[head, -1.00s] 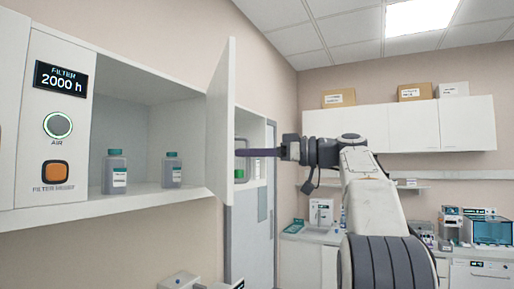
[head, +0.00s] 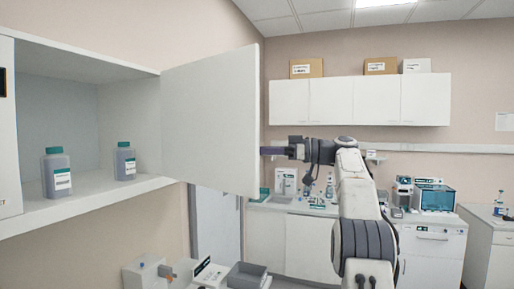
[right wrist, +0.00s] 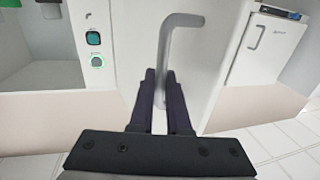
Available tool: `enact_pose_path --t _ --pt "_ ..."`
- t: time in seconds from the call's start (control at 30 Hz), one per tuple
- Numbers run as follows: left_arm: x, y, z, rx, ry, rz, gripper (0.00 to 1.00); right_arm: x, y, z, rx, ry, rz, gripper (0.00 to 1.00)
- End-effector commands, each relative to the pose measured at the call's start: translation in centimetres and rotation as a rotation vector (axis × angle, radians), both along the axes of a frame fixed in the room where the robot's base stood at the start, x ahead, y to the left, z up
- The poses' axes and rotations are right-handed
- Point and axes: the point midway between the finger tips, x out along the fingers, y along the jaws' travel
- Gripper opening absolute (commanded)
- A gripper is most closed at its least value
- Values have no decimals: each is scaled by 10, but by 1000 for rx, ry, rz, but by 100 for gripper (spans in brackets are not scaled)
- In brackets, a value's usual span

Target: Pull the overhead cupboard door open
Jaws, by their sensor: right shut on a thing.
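The overhead cupboard (head: 85,55) is on the left in the head view. Its white door (head: 210,125) stands well open, and the inside face is towards me. Two grey bottles with teal caps, a left one (head: 57,174) and a right one (head: 125,162), stand upright on the shelf. My right gripper (head: 274,151) is at the free edge, its fingertips hidden behind the door. In the right wrist view, the dark fingers (right wrist: 162,80) are shut on the grey bar handle (right wrist: 165,50) on the door's outer face (right wrist: 215,45). My left gripper is not in view.
White wall cupboards (head: 360,100) with boxes on top hang on the far wall, above a counter (head: 315,207) with lab equipment.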

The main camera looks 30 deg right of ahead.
Motion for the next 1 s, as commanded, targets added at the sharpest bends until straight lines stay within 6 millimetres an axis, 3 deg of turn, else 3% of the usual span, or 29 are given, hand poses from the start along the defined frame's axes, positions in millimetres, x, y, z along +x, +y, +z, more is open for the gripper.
enact_pose_path --t 0.27,0.3,0.33,0.37,0.73,1.0 --pt "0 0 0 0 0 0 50 0 0 3 3 -7 -3 0" --pt "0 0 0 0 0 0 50 -1 0 3 3 -7 -3 30" --pt "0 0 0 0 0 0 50 -1 0 3 3 -7 -3 42" --pt "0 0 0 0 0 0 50 -1 -1 3 2 -6 -3 45" --pt "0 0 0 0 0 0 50 -4 -7 1 1 -3 -5 45" --pt "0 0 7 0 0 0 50 -32 -46 3 1 -3 -8 45"
